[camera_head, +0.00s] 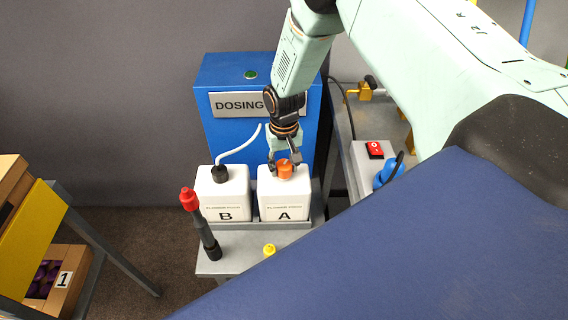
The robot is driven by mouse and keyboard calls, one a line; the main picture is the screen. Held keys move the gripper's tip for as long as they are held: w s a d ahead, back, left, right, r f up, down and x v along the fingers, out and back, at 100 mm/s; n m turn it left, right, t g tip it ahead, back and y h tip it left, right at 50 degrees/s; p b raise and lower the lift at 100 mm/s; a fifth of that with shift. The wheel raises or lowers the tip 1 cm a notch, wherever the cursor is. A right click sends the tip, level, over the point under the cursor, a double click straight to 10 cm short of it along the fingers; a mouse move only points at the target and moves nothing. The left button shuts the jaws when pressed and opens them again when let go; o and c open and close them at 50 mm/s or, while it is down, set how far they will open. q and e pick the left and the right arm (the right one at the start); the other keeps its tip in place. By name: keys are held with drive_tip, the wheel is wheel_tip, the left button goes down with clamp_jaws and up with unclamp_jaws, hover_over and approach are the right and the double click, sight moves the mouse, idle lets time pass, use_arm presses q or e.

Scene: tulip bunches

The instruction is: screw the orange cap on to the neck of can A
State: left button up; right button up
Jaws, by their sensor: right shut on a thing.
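Can A (284,200) is a white can marked with a black A, upright in front of the blue dosing cabinet. The orange cap (285,171) is at the top of can A, over its neck. My right gripper (285,164) comes down from above and is shut on the orange cap. The cap hides the neck, so I cannot tell how far the cap sits on it. My left gripper is not in view.
Can B (223,196), with a black cap and white hose, stands close to the left of can A. The blue cabinet (220,128) rises behind. A dark tool with a red end (189,199) stands in front.

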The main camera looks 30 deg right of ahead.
drive_tip(key=shift+f+b, duration=0.45)
drive_tip(key=shift+f, duration=0.25)
drive_tip(key=m+p, duration=0.2)
drive_tip(key=shift+r+m, duration=0.15)
drive_tip(key=shift+m, duration=0.15)
drive_tip(key=shift+m+p, duration=0.55)
drive_tip(key=shift+m, duration=0.55)
